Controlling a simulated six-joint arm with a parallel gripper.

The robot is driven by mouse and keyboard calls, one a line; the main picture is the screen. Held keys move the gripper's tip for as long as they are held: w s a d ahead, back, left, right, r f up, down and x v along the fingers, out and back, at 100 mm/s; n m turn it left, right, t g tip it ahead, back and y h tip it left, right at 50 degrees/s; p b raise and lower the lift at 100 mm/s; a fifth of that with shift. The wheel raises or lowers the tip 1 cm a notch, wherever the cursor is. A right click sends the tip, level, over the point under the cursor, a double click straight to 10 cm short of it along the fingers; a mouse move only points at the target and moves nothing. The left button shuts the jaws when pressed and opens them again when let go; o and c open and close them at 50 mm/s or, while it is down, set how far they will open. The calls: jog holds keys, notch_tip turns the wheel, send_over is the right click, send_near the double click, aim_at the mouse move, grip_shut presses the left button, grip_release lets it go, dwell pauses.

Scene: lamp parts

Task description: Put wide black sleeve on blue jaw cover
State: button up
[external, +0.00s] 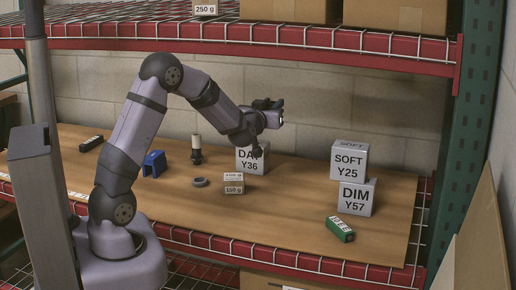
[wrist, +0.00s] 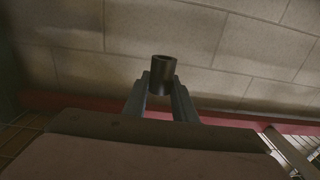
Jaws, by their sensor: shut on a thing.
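My gripper (wrist: 161,88) is shut on the wide black sleeve (wrist: 163,71), a short dark hollow cylinder with its open end showing in the wrist view. The fingers grip it from two sides, in front of the wall. In the external view my gripper (external: 272,113) is raised above the right-middle of the table, over the DAY Y36 box; the sleeve is too small and dark to make out there. The blue jaw cover (external: 154,163) stands on the table at the left, well apart from my gripper. It is not seen in the wrist view.
SOFT (external: 349,160) sits on DIM (external: 356,197) at right, near a green box (external: 340,229). A red-edged shelf (external: 250,65) hangs above.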

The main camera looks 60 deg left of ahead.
jog(key=s+a+n+g+y, duration=0.4)
jog(key=s+a+n+g, duration=0.15)
jog(key=s+a, duration=0.95)
jog(key=n+g+y, duration=0.1)
jog(key=n+g, duration=0.2)
jog(key=g, duration=0.4)
send_over(154, 154)
notch_tip(154, 154, down, 4)
jog(key=shift+s+d+f+b, duration=0.1)
jog(key=shift+f+b, duration=0.1)
jog(key=shift+f, duration=2.65)
jog(key=shift+d+f+b, duration=0.1)
jog(key=shift+f+b, duration=0.1)
jog(key=shift+f, duration=2.6)
jog(key=shift+f, duration=0.1)
jog(key=shift+f, duration=0.15)
jog(key=o, duration=1)
